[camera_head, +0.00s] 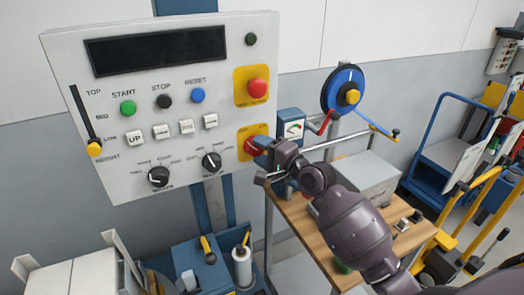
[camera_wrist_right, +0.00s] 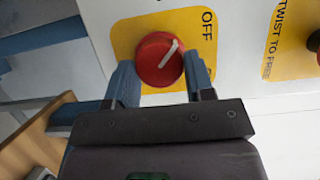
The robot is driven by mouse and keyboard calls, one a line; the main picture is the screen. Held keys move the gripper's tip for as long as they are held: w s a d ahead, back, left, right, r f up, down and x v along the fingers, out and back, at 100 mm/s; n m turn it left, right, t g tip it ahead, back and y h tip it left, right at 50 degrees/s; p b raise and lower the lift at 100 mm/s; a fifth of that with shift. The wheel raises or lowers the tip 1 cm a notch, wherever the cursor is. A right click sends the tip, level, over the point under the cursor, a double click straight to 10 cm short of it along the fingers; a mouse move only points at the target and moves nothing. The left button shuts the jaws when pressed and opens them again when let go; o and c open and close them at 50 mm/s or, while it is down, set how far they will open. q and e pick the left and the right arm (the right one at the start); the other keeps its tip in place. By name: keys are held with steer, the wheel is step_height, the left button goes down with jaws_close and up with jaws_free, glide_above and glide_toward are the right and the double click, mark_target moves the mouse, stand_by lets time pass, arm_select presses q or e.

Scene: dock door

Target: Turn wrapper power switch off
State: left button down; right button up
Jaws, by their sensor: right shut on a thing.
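The wrapper power switch is a red rotary knob (camera_head: 249,147) on a yellow plate at the lower right of the grey control panel (camera_head: 70,60). In the right wrist view the knob (camera_wrist_right: 152,62) shows a white pointer line slanting to the upper right, on the side of the printed OFF label (camera_wrist_right: 207,26). A second label below OFF is mostly hidden by a finger. My right gripper (camera_head: 257,147) is shut on the knob; its blue fingers (camera_wrist_right: 158,66) lie on either side of it. My left gripper is not in view.
A red emergency stop button (camera_head: 258,88) sits above the switch on the panel. Buttons and black dials (camera_head: 158,177) are to its left. A wooden table (camera_head: 310,235) with a grey box (camera_head: 365,185) and a blue reel (camera_head: 343,90) stand to the right.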

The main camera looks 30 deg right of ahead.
stand_by(0.4)
steer(key=o, duration=0.9)
steer(key=shift+s, duration=0.1)
steer(key=b+v, duration=0.1)
steer(key=v, duration=0.9)
steer(key=shift+s+d+b, duration=0.15)
steer(key=shift+s+b, duration=0.1)
steer(key=shift+b, duration=0.05)
